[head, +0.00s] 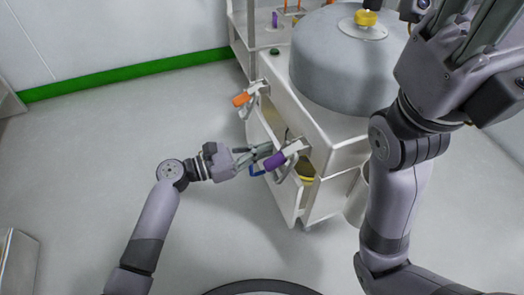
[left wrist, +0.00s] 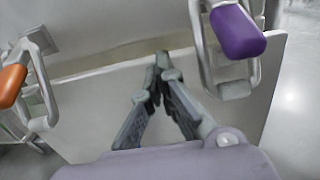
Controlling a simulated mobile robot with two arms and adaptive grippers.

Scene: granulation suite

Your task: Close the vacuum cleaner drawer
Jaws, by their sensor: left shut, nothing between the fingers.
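The vacuum cleaner is a white cabinet (head: 322,135) under a grey dome (head: 335,60). Its drawer (head: 284,200) stands open, its front panel out from the body on the left side. In the left wrist view the panel (left wrist: 85,130) shows a gap behind its top edge. My left gripper (head: 268,150) is shut and empty at the panel, beside the purple-handled latch. Its fingertips (left wrist: 162,60) overlap the panel's top edge; I cannot tell whether they touch it. My right gripper (head: 485,25) is raised at the upper right, fingertips cut off by the frame.
A purple-handled latch (head: 275,160) and an orange-handled latch (head: 240,99) stick out on the drawer side; both show in the left wrist view, purple (left wrist: 236,30) and orange (left wrist: 12,85). A white rack (head: 240,45) stands behind.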

